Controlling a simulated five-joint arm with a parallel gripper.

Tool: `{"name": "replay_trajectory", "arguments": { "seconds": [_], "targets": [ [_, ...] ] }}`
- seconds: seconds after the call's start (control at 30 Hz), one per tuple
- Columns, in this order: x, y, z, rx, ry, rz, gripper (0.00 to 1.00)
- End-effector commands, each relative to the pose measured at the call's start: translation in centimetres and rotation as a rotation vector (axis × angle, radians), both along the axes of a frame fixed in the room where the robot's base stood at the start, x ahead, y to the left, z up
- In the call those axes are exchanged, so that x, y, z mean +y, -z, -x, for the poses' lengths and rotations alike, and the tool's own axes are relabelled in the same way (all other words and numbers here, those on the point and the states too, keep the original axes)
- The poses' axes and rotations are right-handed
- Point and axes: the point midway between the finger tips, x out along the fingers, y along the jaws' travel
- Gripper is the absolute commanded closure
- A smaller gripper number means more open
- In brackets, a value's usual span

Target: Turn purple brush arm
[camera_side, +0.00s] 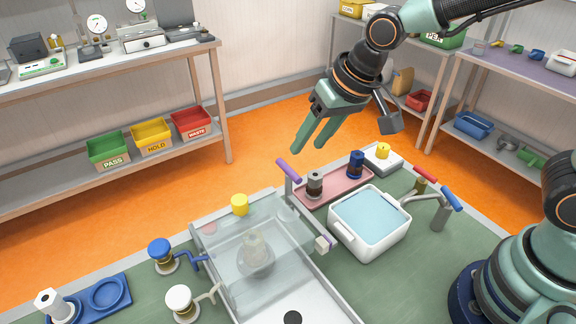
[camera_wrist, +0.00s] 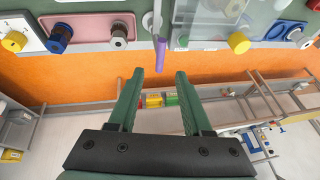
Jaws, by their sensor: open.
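The purple brush arm has a purple handle (camera_side: 289,171) on a grey support beside the clear cover (camera_side: 250,240). The handle slants down to the right in the side view. The handle also shows in the wrist view (camera_wrist: 160,50), upright in the picture, its near end lining up with the gap between my fingertips. My gripper (camera_side: 308,148) is open and empty, with its two green fingers pointing down above and right of the handle in the side view. Both fingers show in the wrist view (camera_wrist: 160,75). No contact with the handle is visible.
A pink tray (camera_side: 340,188) holds a grey-topped knob (camera_side: 315,182) and a blue-topped one (camera_side: 356,160). A white basin (camera_side: 382,250) of blue liquid stands in front, with red and blue handles (camera_side: 440,188) to its right. A yellow knob (camera_side: 240,204) stands behind the cover.

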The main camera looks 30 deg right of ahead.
Motion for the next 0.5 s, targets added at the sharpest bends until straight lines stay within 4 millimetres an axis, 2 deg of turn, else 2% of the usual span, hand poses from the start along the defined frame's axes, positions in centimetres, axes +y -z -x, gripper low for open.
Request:
{"name": "replay_trajectory", "arguments": {
  "seconds": [0.03, 0.3, 0.5],
  "targets": [
    [0.1, 1.0, -0.2, 0.006, 0.0, 0.003, 0.5],
    [0.8, 4.6, -1.8, 0.006, -0.001, 0.002, 0.5],
    [1.2, 6.3, -2.6, 0.003, -0.001, 0.0, 0.5]
  ]
}}
